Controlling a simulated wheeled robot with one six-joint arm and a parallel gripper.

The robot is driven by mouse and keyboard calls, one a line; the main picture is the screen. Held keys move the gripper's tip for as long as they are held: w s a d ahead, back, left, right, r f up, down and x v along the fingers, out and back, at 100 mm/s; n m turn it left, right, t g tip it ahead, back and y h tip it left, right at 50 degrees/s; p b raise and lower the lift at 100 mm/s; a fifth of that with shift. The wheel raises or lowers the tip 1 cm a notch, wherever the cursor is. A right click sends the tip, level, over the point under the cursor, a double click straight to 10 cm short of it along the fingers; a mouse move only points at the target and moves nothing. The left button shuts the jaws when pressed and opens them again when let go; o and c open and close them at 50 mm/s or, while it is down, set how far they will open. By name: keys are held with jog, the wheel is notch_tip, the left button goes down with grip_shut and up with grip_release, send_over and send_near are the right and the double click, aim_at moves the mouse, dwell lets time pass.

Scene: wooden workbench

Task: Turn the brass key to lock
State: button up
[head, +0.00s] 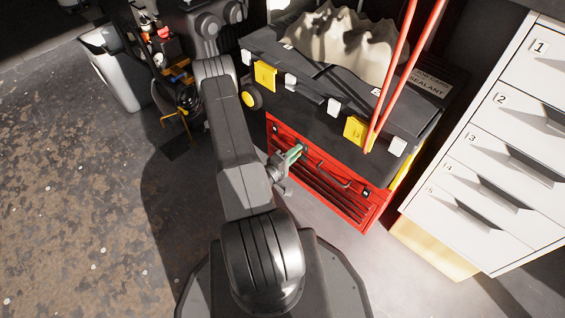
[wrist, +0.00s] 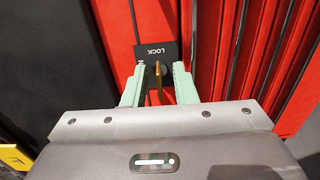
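The brass key (wrist: 158,82) sits in a lock on the red cabinet (head: 340,205). It looks thin and upright in the wrist view. A black plate (wrist: 170,48) marked "LOCK" lies around the lock; its lettering appears upside down. My gripper (wrist: 158,88) is open, with one pale green finger on each side of the key and a visible gap to each. In the head view my gripper (head: 293,153) is at the upper left of the red cabinet front, and the key is hidden there.
A black toolbox (head: 330,115) with yellow latches sits on top of the red cabinet, with a beige lumpy sack (head: 340,42) on it. Two red poles (head: 398,75) lean in front. White numbered drawers (head: 485,150) stand at the right. Floor (head: 80,210) at left is clear.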

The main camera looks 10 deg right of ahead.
jog(key=p+v, duration=0.2)
jog(key=v, duration=1.1)
jog(key=shift+p, duration=0.4)
jog(key=shift+d, duration=0.1)
jog(key=b+x, duration=0.3)
jog(key=x, duration=1)
jog(key=shift+w+d, duration=0.25)
